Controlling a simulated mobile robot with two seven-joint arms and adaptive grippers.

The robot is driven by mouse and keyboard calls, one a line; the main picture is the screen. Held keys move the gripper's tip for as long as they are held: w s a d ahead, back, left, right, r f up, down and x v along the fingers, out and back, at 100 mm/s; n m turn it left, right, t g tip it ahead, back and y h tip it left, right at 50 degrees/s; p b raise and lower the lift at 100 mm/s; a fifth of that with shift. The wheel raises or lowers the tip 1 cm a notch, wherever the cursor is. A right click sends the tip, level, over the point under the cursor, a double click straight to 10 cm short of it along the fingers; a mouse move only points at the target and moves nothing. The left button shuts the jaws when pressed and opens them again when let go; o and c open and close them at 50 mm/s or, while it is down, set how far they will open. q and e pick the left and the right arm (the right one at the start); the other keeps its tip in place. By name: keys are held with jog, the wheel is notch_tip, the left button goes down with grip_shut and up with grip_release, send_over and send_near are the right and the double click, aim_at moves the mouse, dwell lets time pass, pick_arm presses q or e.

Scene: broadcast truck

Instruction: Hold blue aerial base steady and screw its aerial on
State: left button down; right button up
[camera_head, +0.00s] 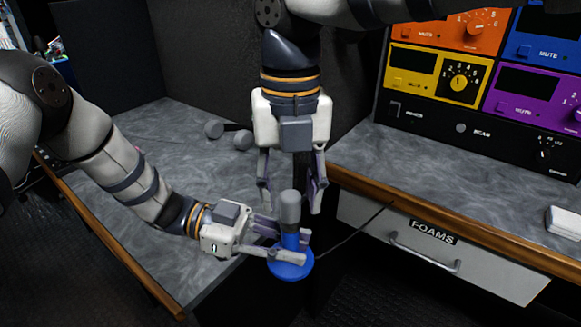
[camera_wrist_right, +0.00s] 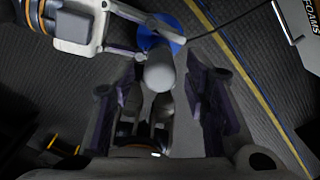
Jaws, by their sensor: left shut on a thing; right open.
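The blue aerial base (camera_head: 291,270) has a round blue disc and a blue stem. It is held upright in the air in front of the gap between the counters. My left gripper (camera_head: 293,246) is shut on its stem. A grey, round-topped aerial piece (camera_head: 289,208) stands upright on the stem; I cannot tell whether it is threaded on. My right gripper (camera_head: 291,200) points down from above and is open, its fingers either side of the aerial's top. In the right wrist view the aerial (camera_wrist_right: 159,72) lies between the open fingers, with the blue disc (camera_wrist_right: 160,35) behind it.
A thin dark cable (camera_head: 352,234) runs right from near the base. The left counter (camera_head: 170,160) carries a grey, round-ended object (camera_head: 243,140). The right counter holds coloured mute panels (camera_head: 437,75) and a white box (camera_head: 564,222), above a FOAMS drawer (camera_head: 430,250).

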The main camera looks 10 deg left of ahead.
aim_at(291, 212)
pick_arm(q)
jog(key=shift+r, duration=0.1)
pick_arm(e)
jog(key=shift+f, duration=2)
